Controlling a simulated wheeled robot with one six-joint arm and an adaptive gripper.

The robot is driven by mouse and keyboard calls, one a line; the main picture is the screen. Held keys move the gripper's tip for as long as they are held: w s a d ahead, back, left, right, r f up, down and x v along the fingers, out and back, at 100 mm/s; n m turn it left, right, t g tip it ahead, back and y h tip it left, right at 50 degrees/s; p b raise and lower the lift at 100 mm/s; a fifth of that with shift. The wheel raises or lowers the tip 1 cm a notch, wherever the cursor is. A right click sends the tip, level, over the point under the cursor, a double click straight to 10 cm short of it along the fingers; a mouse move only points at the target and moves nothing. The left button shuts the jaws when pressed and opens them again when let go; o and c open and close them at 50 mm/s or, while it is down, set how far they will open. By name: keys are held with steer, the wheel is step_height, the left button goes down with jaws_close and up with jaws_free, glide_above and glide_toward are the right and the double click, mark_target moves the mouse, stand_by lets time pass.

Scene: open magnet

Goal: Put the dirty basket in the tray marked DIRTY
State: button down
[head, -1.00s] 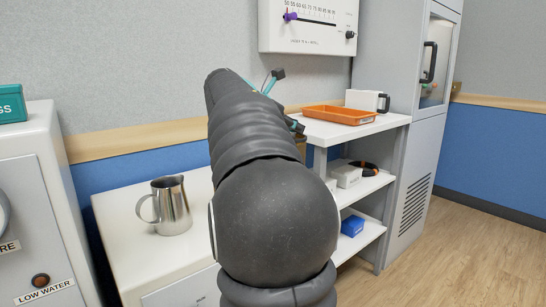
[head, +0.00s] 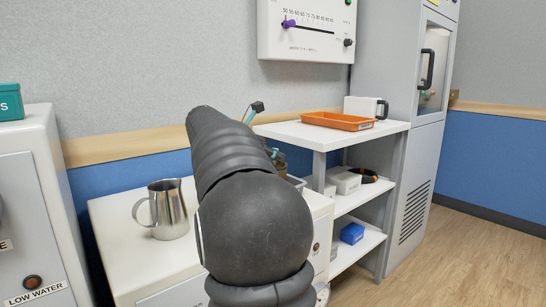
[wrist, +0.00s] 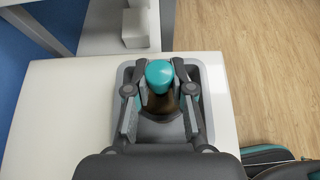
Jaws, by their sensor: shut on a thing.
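My gripper (wrist: 160,108) is shut on a brownish thing with a rounded teal top (wrist: 160,76), which I take to be the dirty basket. In the wrist view it is over a grey tray (wrist: 217,110) on a white surface; I cannot tell whether it touches the tray floor. In the head view my arm hides most of the gripper and the held thing. Part of the grey tray (head: 297,182) shows just right of my arm. No DIRTY mark is readable on it. An orange tray (head: 338,121) with a small label sits on the upper shelf.
A steel jug (head: 169,210) stands on the white cabinet left of my arm. A white shelf unit (head: 285,130) holds light boxes and a blue box (head: 352,233). A wall panel (head: 308,30) hangs above. Wooden floor (wrist: 250,70) lies to the right in the wrist view.

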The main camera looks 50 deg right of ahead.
steer(key=shift+f, duration=0.15)
steer(key=c, duration=1)
jaws_free()
steer(key=shift+r, duration=0.2)
steer(key=p+v, duration=0.1)
steer(key=v, duration=1.1)
steer(key=shift+w+p, duration=0.1)
steer(key=shift+p, duration=0.25)
